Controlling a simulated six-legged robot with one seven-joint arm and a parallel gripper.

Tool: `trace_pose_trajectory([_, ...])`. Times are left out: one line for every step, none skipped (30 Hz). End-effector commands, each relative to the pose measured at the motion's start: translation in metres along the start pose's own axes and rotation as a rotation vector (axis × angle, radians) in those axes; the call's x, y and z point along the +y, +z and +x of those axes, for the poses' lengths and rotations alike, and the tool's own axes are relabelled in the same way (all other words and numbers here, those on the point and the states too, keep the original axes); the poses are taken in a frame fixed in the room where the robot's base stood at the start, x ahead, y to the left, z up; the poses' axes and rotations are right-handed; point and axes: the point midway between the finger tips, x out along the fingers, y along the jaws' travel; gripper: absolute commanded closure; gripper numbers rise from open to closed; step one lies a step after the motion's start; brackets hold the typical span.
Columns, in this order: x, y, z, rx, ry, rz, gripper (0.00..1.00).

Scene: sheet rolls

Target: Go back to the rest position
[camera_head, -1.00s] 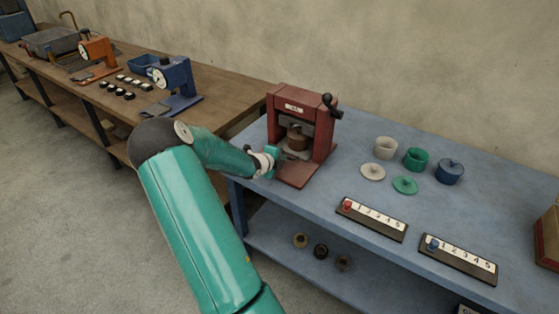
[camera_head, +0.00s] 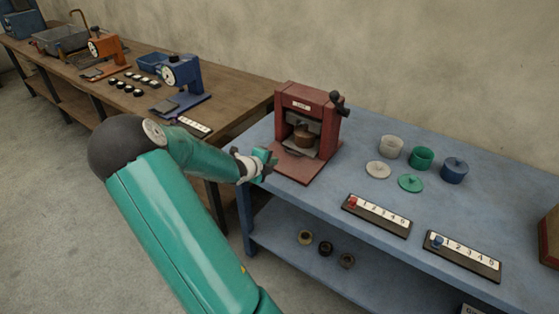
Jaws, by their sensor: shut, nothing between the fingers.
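My gripper (camera_head: 268,163) is at the left edge of the blue table (camera_head: 330,195), just left of the front of the red press. It is shut and empty, and its fingers look small here. My green arm reaches up from the bottom of the view and bends right towards the table. A gap shows between my gripper and that piece.
White, green and blue pots (camera_head: 454,170) and two lids (camera_head: 410,183) stand right of the press. Two numbered boards (camera_head: 376,215) lie near the front edge. A wooden bench (camera_head: 225,98) with machines runs behind my arm.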

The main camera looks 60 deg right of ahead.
Motion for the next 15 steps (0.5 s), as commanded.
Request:
trace_pose_trajectory([0.000,0.001,-0.010,-0.003,0.001,0.002,1.00])
trace_pose_trajectory([0.000,0.001,-0.014,-0.002,0.001,0.002,1.00])
trace_pose_trajectory([-0.001,0.001,-0.020,-0.002,0.000,0.001,1.00])
trace_pose_trajectory([-0.001,0.000,-0.023,-0.001,0.000,0.003,1.00])
trace_pose_trajectory([-0.001,0.000,-0.026,-0.001,-0.001,0.002,1.00])
trace_pose_trajectory([-0.001,0.000,-0.029,-0.001,0.000,0.000,1.00])
trace_pose_trajectory([0.000,0.000,-0.031,0.000,0.000,0.000,1.00])
trace_pose_trajectory([0.000,-0.001,-0.032,0.001,0.000,0.000,1.00])
trace_pose_trajectory([0.000,-0.001,-0.033,0.001,0.001,0.001,1.00])
trace_pose_trajectory([0.000,-0.001,-0.034,0.001,0.001,0.001,1.00])
trace_pose_trajectory([0.000,-0.001,-0.034,0.001,0.001,0.001,1.00])
trace_pose_trajectory([0.000,-0.001,-0.034,0.001,0.001,0.001,1.00])
trace_pose_trajectory([0.000,-0.001,-0.034,0.001,0.000,0.001,1.00])
trace_pose_trajectory([0.000,-0.001,-0.034,0.001,0.000,0.001,1.00])
trace_pose_trajectory([0.000,-0.001,-0.034,0.001,0.000,0.001,1.00])
